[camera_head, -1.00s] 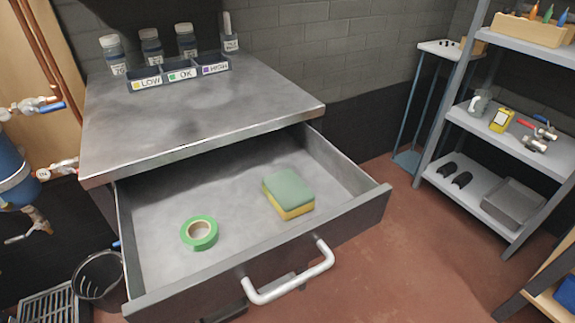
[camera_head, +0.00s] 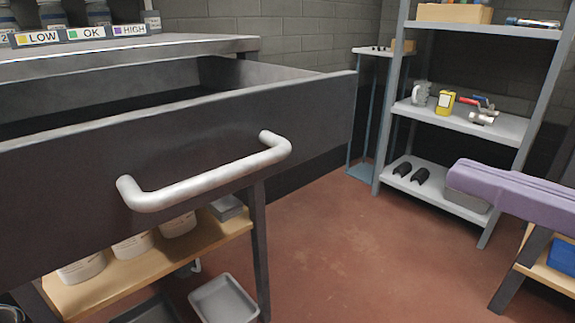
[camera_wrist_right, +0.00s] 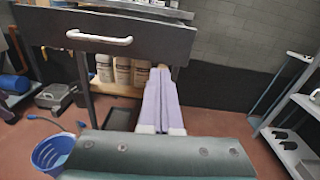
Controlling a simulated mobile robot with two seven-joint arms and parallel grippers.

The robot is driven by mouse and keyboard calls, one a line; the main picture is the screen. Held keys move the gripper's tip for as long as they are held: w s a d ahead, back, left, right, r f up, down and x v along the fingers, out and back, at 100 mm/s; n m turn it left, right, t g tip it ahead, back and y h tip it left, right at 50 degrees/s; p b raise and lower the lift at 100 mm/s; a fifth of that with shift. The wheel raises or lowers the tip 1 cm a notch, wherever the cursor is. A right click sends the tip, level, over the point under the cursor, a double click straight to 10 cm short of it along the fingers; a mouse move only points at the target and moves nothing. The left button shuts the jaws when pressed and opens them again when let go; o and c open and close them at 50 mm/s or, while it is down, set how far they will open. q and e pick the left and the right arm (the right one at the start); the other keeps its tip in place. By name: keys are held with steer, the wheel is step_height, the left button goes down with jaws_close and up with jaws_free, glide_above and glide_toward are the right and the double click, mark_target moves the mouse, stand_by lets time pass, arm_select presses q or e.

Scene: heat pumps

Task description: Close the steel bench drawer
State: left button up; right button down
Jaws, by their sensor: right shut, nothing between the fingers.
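The steel bench drawer (camera_head: 80,150) stands open in the head view, its dark front out beyond the bench top (camera_head: 130,45). Its pale bar handle (camera_head: 205,180) runs across the front. The drawer front (camera_wrist_right: 160,40) and handle (camera_wrist_right: 100,38) also show at the upper left of the right wrist view. My right gripper (camera_head: 462,172) enters the head view from the right, apart from the handle. Its purple fingers (camera_wrist_right: 160,72) are shut and empty, pointing below the drawer front's right part in the wrist view. The drawer's contents are hidden. My left gripper is out of view.
Labelled holders (camera_head: 85,32) stand on the bench top. Below the drawer, a wooden shelf (camera_head: 150,265) holds white containers. A grey shelf rack (camera_head: 470,125) stands at the right. A blue bucket (camera_wrist_right: 52,152) sits at lower left. Red floor (camera_head: 330,240) between bench and rack is clear.

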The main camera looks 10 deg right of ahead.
steer(key=m, duration=0.1)
glide_toward(320, 119)
steer(key=x, duration=0.6)
steer(key=shift+w+a+f, duration=0.1)
steer(key=shift+w+a, duration=0.15)
steer(key=shift+w, duration=0.05)
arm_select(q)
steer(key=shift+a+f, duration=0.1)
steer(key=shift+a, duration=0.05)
